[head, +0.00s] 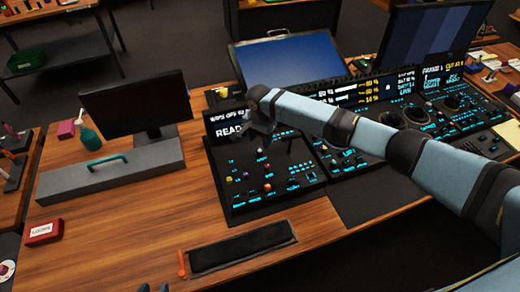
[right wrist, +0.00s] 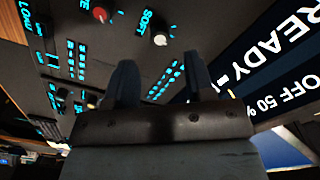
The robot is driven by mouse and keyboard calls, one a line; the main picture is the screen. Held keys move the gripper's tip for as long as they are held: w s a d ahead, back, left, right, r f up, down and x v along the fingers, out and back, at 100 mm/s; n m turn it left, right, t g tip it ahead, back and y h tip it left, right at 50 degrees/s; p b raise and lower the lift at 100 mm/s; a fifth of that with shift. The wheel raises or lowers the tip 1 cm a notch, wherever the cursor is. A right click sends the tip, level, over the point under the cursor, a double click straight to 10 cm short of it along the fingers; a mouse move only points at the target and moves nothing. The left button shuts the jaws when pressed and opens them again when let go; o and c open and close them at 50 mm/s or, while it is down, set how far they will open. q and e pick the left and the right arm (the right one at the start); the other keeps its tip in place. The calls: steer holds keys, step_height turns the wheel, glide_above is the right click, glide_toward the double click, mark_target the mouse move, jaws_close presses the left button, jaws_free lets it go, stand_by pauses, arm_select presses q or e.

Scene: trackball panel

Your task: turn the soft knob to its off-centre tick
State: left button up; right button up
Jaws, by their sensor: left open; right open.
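The soft knob (right wrist: 160,39) is a small pale round knob beside its SOFT label in the right wrist view. It sits on the dark control panel (head: 287,196), beyond and between my right fingertips, apart from them. Its pointer and tick are too small to read. In the head view several small knobs show on the panel, and their labels are too small to read. My right gripper (head: 256,134) is over the back of this panel; its two fingers are apart and empty in the right wrist view (right wrist: 158,80). My left gripper (head: 154,289) barely shows at the bottom edge, open.
A red knob (right wrist: 100,14) is near the soft knob. A READY display (head: 230,130) stands behind the panel. A black pad (head: 241,250) lies in front. A black monitor (head: 135,103), a grey box with a teal handle (head: 110,168) and a red box (head: 43,232) stand left.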

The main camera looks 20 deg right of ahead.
mark_target(260, 151)
arm_select(q)
steer(key=shift+w+f, duration=0.15)
arm_select(e)
step_height(260, 151, down, 6)
steer(key=shift+r, duration=0.1)
jaws_close()
arm_select(q)
steer(key=shift+r+p, duration=0.4)
steer(key=shift+r, duration=0.15)
arm_select(e)
steer(key=shift+r, duration=0.1)
steer(key=n+p, duration=0.2)
steer(key=p, duration=0.2)
steer(key=shift+s+r+n, duration=0.1)
steer(key=shift+n, duration=0.2)
steer(key=n, duration=0.1)
steer(key=n+p, duration=0.1)
steer(key=shift+f+n, duration=0.2)
steer(key=shift+n, duration=0.1)
steer(key=n, duration=0.3)
steer(key=shift+n+p, duration=0.3)
steer(key=shift+p, duration=0.1)
arm_select(q)
step_height(260, 151, up, 6)
steer(key=shift+f, duration=0.1)
arm_select(e)
steer(key=shift+n, duration=0.6)
